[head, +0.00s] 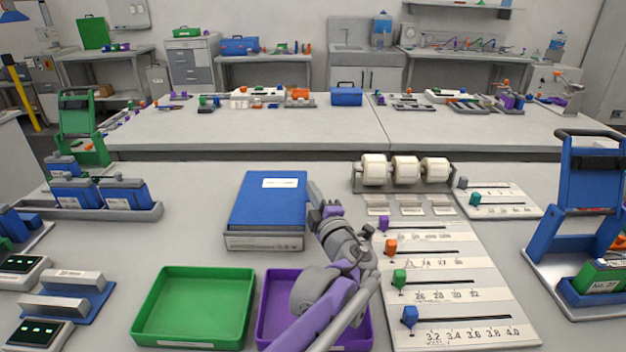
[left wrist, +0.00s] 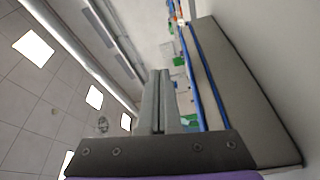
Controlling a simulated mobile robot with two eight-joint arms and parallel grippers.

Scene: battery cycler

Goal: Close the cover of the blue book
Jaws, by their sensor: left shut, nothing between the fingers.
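The blue book (head: 266,204) lies on the near bench with its blue cover on top and a white label near the far edge. The cover looks down flat or nearly flat over the thick grey page block; I cannot tell whether a small gap is left. My left gripper (head: 317,192) is shut and empty, just beside the book's right edge; I cannot tell whether it touches. In the left wrist view the shut fingers (left wrist: 159,74) stand beside the book's grey side (left wrist: 245,90) and its blue edges. My right gripper is not in view.
A green tray (head: 141,318) and a purple tray (head: 263,318) sit in front of the book. A slider panel (head: 470,315) and white rollers (head: 405,168) are to the right. A battery rack (head: 95,213) stands left. The bench behind the book is clear.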

